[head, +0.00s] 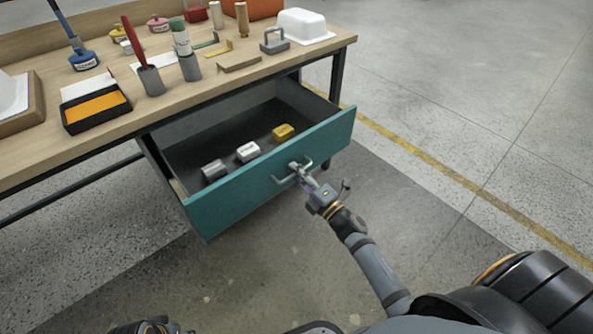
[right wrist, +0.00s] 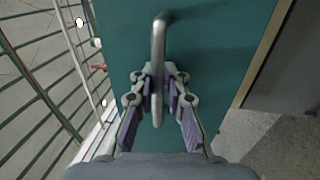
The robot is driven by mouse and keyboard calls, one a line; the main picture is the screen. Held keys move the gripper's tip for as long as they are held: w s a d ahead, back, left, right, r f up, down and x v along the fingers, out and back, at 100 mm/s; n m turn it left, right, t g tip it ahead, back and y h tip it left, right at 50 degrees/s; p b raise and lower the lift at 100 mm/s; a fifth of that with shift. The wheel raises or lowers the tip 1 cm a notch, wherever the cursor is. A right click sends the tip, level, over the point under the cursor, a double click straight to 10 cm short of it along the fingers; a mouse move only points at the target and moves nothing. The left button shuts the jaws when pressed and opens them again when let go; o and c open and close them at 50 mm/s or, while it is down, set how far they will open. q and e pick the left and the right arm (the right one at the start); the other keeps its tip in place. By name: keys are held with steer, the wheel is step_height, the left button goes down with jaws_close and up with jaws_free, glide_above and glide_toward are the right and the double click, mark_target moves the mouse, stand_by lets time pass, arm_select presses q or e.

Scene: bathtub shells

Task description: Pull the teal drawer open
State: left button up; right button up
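The teal drawer (head: 275,172) stands well out from under the wooden workbench, its dark inside showing. Its teal front also shows in the right wrist view (right wrist: 220,60). The metal bar handle (right wrist: 159,40) is on that front. My right gripper (head: 304,177) is at the handle, with one finger on each side of the bar. In the right wrist view its fingertips (right wrist: 160,82) are drawn close about the bar and look shut on it. Only a dark part of my left arm shows at the bottom edge of the head view; its fingers are not visible.
Grey (head: 213,170), white (head: 248,151) and yellow (head: 283,131) blocks lie in the drawer. The bench top (head: 330,46) holds brushes, pots, an orange-filled tray (head: 95,107) and a white tub shell (head: 301,25). The floor right of the drawer is clear.

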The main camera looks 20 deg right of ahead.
steer(key=shift+s, duration=0.1)
steer(key=v, duration=1.1)
steer(key=shift+s+d+f, duration=0.15)
steer(key=shift+s, duration=0.2)
